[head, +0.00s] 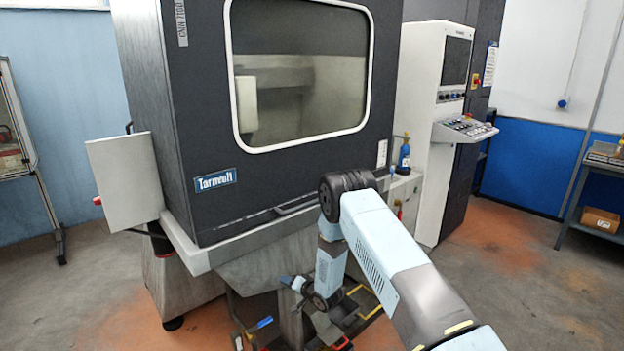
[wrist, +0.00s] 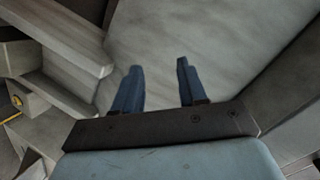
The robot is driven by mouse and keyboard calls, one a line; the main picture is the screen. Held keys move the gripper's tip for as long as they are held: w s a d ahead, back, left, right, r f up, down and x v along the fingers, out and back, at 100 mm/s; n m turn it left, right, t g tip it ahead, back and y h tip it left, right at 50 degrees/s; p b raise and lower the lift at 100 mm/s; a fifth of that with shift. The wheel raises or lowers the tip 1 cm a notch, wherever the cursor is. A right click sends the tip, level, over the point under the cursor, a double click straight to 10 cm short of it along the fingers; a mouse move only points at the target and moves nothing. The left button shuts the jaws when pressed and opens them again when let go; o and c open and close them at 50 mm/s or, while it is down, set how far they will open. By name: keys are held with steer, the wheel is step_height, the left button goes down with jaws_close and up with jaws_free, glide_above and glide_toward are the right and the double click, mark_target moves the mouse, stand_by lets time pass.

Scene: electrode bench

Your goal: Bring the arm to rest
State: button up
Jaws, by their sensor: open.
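My gripper (wrist: 160,85) shows in the wrist view with its two dark blue fingers apart and nothing between them. A plain grey surface fills the view beyond the fingertips. In the head view my light blue arm (head: 385,250) reaches forward from the lower right. It bends at a dark joint in front of the machine and folds down and back. The arm's lower end is low in front of the machine's base. The fingers are too small there to make out clearly.
A large dark machine (head: 192,110) with a window (head: 300,75) stands close ahead. A control panel (head: 463,130) and a blue bottle (head: 404,158) are to its right. A shelf (head: 600,170) stands far right. Grey floor (head: 510,275) is open at right.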

steer(key=w+d+r+h, duration=0.2)
steer(key=d+r, duration=0.3)
steer(key=r, duration=0.7)
steer(key=w+d+r+h, duration=0.25)
steer(key=d+r, duration=0.25)
steer(key=r, duration=0.7)
steer(key=s+d+r+h, duration=0.2)
steer(key=s+d+r, duration=0.35)
steer(key=r, duration=0.35)
steer(key=s+d+r+h, duration=0.1)
steer(key=s+d+r, duration=0.45)
steer(key=r, duration=0.35)
steer(key=s+d+r+g+h, duration=0.1)
steer(key=s+d+r, duration=0.25)
steer(key=s, duration=0.35)
steer(key=s+d+r+n+h, duration=0.1)
steer(key=s+d+r, duration=0.1)
steer(key=s+r, duration=0.4)
steer(key=s+d+r+g, duration=0.1)
steer(key=s+d+r, duration=0.2)
steer(key=s, duration=0.5)
steer(key=s+d+n+g, duration=0.1)
steer(key=s+d+g, duration=0.1)
steer(key=s, duration=1.9)
steer(key=shift+s+d, duration=0.25)
